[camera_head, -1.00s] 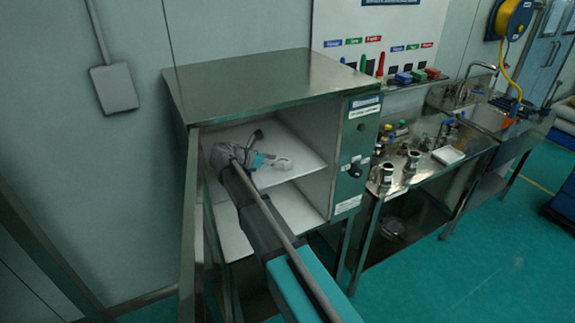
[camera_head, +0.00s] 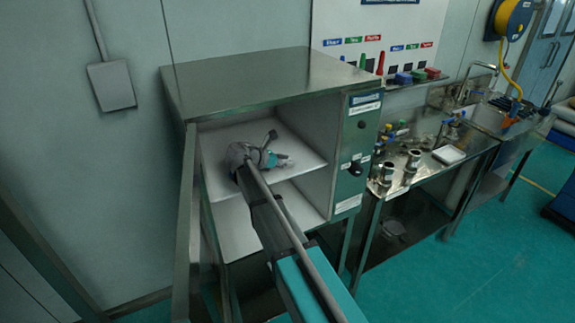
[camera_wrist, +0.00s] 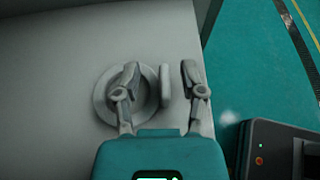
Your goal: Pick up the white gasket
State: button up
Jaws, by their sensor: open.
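A pale round ring, which looks like the white gasket (camera_wrist: 101,95), lies on the light shelf in the wrist view. My gripper (camera_wrist: 160,70) is open above the shelf. Its left finger crosses over the ring and hides part of it; its right finger is beyond the ring's right side. A pale upright piece (camera_wrist: 165,85) stands between the fingers; I cannot tell if it belongs to the ring. In the head view my gripper (camera_head: 272,155) is inside the cabinet's upper compartment, and the gasket cannot be made out there.
The steel cabinet (camera_head: 265,85) stands open, with its door (camera_head: 187,225) swung out on the left. The upper shelf (camera_head: 300,150) is mostly bare. A side panel with a knob (camera_head: 355,168) bounds it on the right. A bench with metal fittings (camera_head: 412,160) stands further right.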

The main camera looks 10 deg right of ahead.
jog(key=shift+w+d+f, duration=0.1)
jog(key=shift+d+f, duration=0.05)
jog(key=shift+d, duration=0.1)
dwell(0.4)
grip_shut()
